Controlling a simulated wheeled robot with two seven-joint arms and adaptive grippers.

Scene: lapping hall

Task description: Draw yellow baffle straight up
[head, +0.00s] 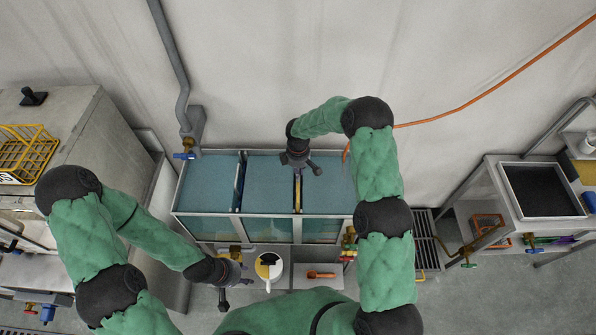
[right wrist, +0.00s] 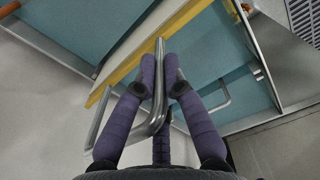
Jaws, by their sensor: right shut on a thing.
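The yellow baffle (head: 298,194) stands between the middle and right compartments of the blue-filled tank (head: 207,214). Its long yellow edge (right wrist: 123,70) crosses the right wrist view. My right gripper (head: 303,168) is over the back part of the baffle. In the right wrist view its two purple fingers (right wrist: 160,76) are shut on a bent metal handle (right wrist: 152,122) beside the yellow edge. The fingers hide part of the handle. How far the baffle sits in its slot cannot be told. My left gripper (head: 235,293) is open and empty in front of the tank.
Another divider (head: 239,186) separates the tank's left and middle compartments. A white mug (head: 269,268) and an orange-red tool (head: 320,274) lie in front of the tank. A grey pipe (head: 180,85) with a blue-handled tap (head: 184,156) stands at the back left.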

